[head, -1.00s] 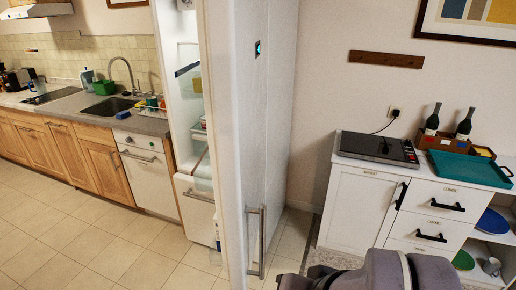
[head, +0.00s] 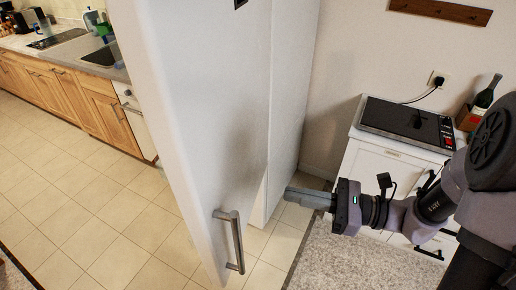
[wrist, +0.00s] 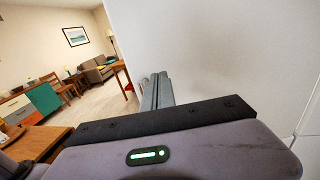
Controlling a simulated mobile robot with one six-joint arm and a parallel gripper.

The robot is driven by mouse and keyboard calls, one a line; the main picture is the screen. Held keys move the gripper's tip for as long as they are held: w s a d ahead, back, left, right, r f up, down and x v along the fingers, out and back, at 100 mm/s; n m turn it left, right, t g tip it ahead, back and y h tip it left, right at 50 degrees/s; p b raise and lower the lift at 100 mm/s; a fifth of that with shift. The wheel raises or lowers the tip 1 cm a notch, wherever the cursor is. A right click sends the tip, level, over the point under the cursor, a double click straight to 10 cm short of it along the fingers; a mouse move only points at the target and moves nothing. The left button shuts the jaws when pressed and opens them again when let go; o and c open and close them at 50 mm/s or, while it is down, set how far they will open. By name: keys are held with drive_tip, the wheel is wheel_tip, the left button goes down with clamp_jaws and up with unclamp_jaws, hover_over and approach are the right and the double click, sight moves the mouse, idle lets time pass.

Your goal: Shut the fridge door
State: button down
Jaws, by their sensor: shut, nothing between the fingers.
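The white fridge door (head: 190,110) stands open in the head view, swung out from the fridge body (head: 296,90). Its outer face is toward me, with a grey bar handle (head: 233,241) low on it. The fridge inside is hidden behind the door. My gripper (head: 289,193) is shut and empty. In the picture it lies right of the handle, pointing left toward the door; I cannot tell if it touches. In the wrist view the closed fingers (wrist: 157,88) point ahead, with a large white surface (wrist: 220,60) filling the right side.
A white cabinet with a black hob (head: 407,122) and a bottle (head: 482,100) stands at the right, behind my arm. Wooden kitchen units (head: 80,95) line the left. Tiled floor (head: 90,200) is clear at the left. The wrist view shows a sofa (wrist: 97,68) and wooden furniture far off.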

sight(218, 182)
drive_tip(key=a+b, duration=0.1)
drive_tip(key=a, duration=0.3)
drive_tip(key=a+b, duration=0.1)
drive_tip(key=a, duration=0.3)
drive_tip(key=w+a, duration=0.1)
drive_tip(key=a, duration=0.4)
drive_tip(key=shift+a+b, duration=0.1)
drive_tip(key=shift+b, duration=0.3)
drive_tip(key=shift+w+a, duration=0.25)
drive_tip(key=shift+a, duration=0.3)
drive_tip(key=shift+r, duration=0.1)
